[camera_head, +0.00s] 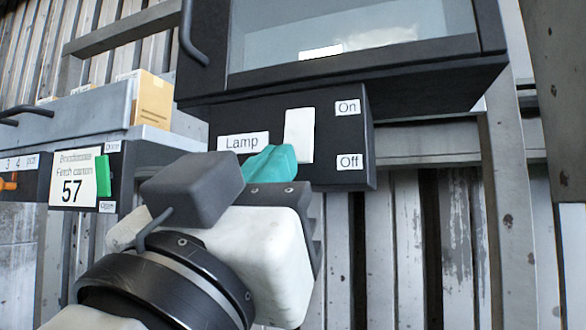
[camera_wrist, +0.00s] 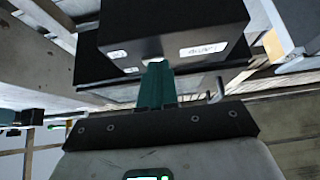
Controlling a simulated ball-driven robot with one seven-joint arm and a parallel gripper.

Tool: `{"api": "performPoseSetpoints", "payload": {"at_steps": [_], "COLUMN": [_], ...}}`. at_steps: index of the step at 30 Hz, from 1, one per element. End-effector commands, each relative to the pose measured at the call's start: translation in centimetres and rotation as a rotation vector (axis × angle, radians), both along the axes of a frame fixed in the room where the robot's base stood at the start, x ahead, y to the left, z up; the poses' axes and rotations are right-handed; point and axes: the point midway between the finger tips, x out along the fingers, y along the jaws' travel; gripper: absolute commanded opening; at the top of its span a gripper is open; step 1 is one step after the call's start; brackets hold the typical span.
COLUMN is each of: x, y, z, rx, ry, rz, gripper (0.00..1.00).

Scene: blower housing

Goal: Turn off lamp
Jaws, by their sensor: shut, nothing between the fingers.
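The lamp switch (camera_head: 299,135) is a white rocker plate on the front of a black box (camera_head: 230,114) below a dark-framed window. A "Lamp" label (camera_head: 243,142) is to its left, with "On" (camera_head: 348,107) at upper right and "Off" (camera_head: 350,161) at lower right. My gripper (camera_head: 283,152) has teal fingers, shut with nothing between them. In the head view its tips overlap the switch's lower left edge; I cannot tell whether they touch. In the wrist view the fingers (camera_wrist: 157,80) point at the black box (camera_wrist: 170,30), with the switch (camera_wrist: 155,60) mostly hidden behind the tips.
At left is another panel with a "57" sign (camera_head: 75,185), a green switch (camera_head: 103,176) and an orange knob (camera_head: 9,183). A cardboard box (camera_head: 150,100) sits on a grey shelf above it. A dark handle (camera_head: 188,35) sticks out at the window frame's left. Corrugated wall stands behind.

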Motion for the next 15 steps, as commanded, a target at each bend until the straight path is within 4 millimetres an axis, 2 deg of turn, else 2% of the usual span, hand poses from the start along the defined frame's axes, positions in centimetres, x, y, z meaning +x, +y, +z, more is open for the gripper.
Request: {"api": "performPoseSetpoints", "payload": {"at_steps": [15], "x": [0.04], "y": [0.01], "z": [-0.34], "rx": [-0.004], "ry": [-0.010], "rz": [-0.001], "gripper": [0.00]}}
